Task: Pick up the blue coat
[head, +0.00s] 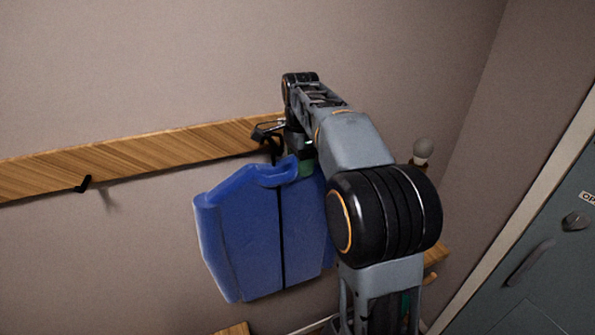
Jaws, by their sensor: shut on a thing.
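The blue coat (245,235) hangs in the middle of the head view, just below the wooden rail on the wall. It has a dark vertical line down its front. My gripper (272,137) is at the top of the coat, in front of the rail, and is shut on the coat. My arm covers the coat's right side, and the exact grip point is partly hidden. I cannot tell whether the coat still touches a hook behind my gripper.
The wooden rail (140,160) runs along the wall, with an empty black hook (83,184) at left. A pale round knob (422,150) shows right of my arm. A grey-green cabinet door (540,255) with a handle stands at right. A wooden edge (233,329) shows below the coat.

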